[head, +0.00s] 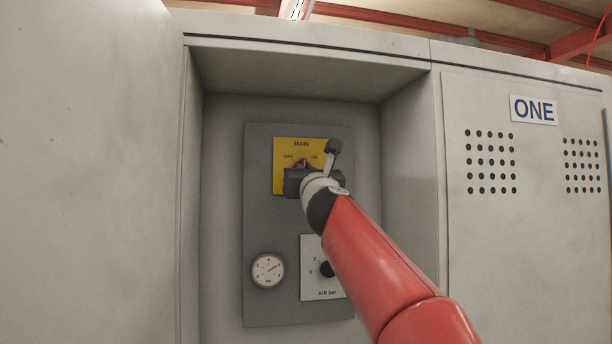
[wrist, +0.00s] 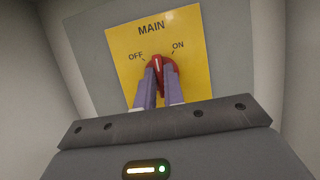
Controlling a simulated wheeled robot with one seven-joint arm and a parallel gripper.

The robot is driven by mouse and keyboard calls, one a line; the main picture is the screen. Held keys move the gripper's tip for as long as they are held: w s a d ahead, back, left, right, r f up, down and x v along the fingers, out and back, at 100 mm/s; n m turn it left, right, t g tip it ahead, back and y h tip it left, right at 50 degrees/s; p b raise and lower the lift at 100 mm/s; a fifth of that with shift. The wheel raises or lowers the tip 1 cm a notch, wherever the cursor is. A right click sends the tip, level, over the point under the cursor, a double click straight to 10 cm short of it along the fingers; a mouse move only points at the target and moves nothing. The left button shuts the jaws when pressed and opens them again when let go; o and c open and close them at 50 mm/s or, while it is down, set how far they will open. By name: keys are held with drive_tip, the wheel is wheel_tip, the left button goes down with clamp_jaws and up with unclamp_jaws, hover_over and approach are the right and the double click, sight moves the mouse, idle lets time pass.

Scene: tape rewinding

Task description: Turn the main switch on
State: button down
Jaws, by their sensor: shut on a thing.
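The main switch is a red knob (wrist: 157,64) on a yellow plate (wrist: 194,82) marked MAIN, with OFF at upper left and ON at upper right. Its white mark points roughly up the plate, between the two labels. In the head view the knob (head: 301,163) shows just above my gripper, on the yellow plate (head: 283,146). My gripper (wrist: 157,84) is shut on the knob, one finger on each side. The fingers hide the knob's lower part. In the head view my wrist hides the fingers.
The plate sits on a grey panel (head: 262,215) inside a recess with side walls. Below are a round gauge (head: 268,270) and an air dial plate (head: 312,281), partly behind my arm. A cabinet door marked ONE (head: 533,109) is to the right.

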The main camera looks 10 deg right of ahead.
drive_tip(key=shift+a+m+g+h, duration=0.1)
drive_tip(key=shift+m+g+h, duration=0.2)
drive_tip(key=shift+m+h, duration=1.1)
drive_tip(key=shift+m+g+h, duration=0.3)
drive_tip(key=shift+m+h, duration=0.15)
drive_tip(key=shift+m, duration=1.75)
drive_tip(key=shift+a+m+g+h, duration=0.1)
drive_tip(key=shift+m+g+h, duration=0.2)
drive_tip(key=shift+m+h, duration=1.1)
drive_tip(key=shift+m+y, duration=0.45)
drive_tip(key=shift+m, duration=0.25)
drive_tip(key=c, duration=1.5)
unclamp_jaws()
drive_tip(key=b+v, duration=0.4)
drive_tip(key=v, duration=0.3)
drive_tip(key=shift+s, duration=0.35)
